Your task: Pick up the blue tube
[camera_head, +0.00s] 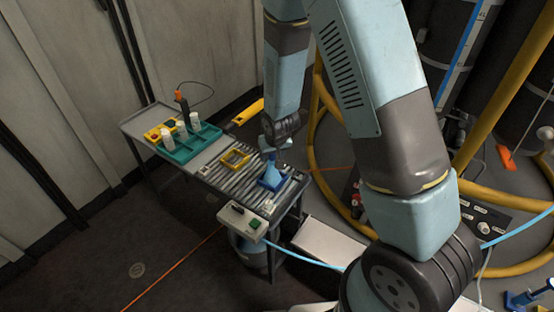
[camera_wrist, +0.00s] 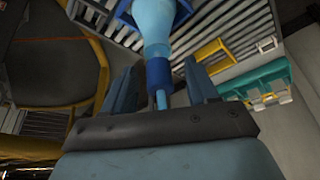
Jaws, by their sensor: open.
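The blue tube (camera_wrist: 152,28) is light blue with a darker blue collar and a thin stem at its near end. In the wrist view it lies between the two spread fingers of my gripper (camera_wrist: 162,70), with gaps visible on both sides. Its far end is at a square blue holder (camera_wrist: 184,10). In the head view the tube (camera_head: 270,170) stands in the blue holder (camera_head: 272,184) on the slatted part of the bench, and my gripper (camera_head: 270,148) is right above it, partly hiding its top. My gripper is open.
A yellow square frame (camera_head: 235,157) lies on the slats beside the blue holder. A teal tray (camera_head: 190,146) with white bottles stands farther along the bench. A switch box (camera_head: 242,220) is at the bench's near edge. A yellow ring rail (camera_head: 313,160) stands to the right.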

